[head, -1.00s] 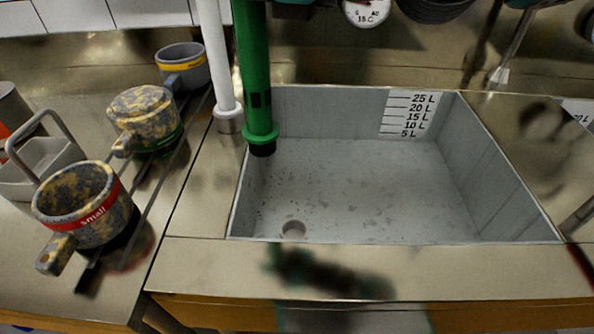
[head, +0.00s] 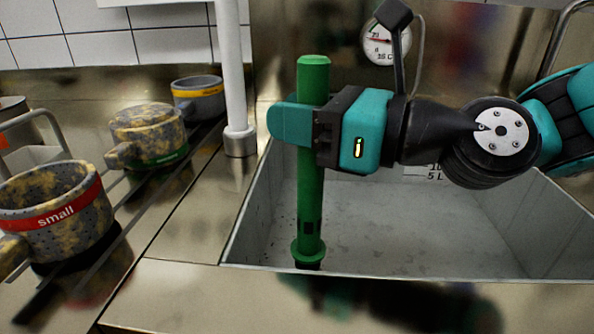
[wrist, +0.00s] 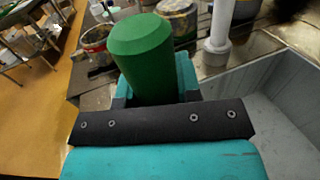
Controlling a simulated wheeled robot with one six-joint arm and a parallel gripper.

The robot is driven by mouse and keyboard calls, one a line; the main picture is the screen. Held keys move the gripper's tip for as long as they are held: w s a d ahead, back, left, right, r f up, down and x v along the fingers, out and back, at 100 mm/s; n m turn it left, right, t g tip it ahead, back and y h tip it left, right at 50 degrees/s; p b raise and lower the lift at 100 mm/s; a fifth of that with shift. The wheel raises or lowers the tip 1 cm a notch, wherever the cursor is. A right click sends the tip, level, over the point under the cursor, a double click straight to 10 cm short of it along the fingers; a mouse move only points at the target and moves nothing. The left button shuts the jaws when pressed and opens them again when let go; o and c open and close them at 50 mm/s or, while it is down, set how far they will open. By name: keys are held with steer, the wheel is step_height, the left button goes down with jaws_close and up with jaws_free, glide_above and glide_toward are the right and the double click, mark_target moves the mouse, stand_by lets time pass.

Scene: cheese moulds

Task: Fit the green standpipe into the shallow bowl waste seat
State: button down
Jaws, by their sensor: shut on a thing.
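The green standpipe (head: 311,200) stands upright in the head view, with a flange and a dark plug end (head: 308,262) at its foot. My gripper (head: 310,128) is shut on its upper part, below the top. In the wrist view the pipe's top (wrist: 142,45) rises from between the fingers of my gripper (wrist: 158,93). The foot shows just above the front rim of the shallow grey bowl (head: 400,225). The waste seat is not visible now. I cannot tell whether the foot touches the floor or seat.
A white upright pipe (head: 231,75) stands at the bowl's left. Further left, speckled moulds sit on a rack, the nearest with a red "small" band (head: 52,215). A dial gauge (head: 380,45) is on the back wall. The bowl's right side looks free.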

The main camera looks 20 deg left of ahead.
steer(key=shift+f+b, duration=0.95)
steer(key=shift+f, duration=1.4)
steer(key=shift+f, duration=0.15)
steer(key=c, duration=0.8)
jaws_free()
steer(key=shift+d, duration=0.2)
steer(key=b, duration=0.1)
glide_toward(300, 157)
steer(key=shift+w+d+f, duration=0.4)
steer(key=shift+w+d, duration=0.15)
steer(key=shift+d, duration=0.05)
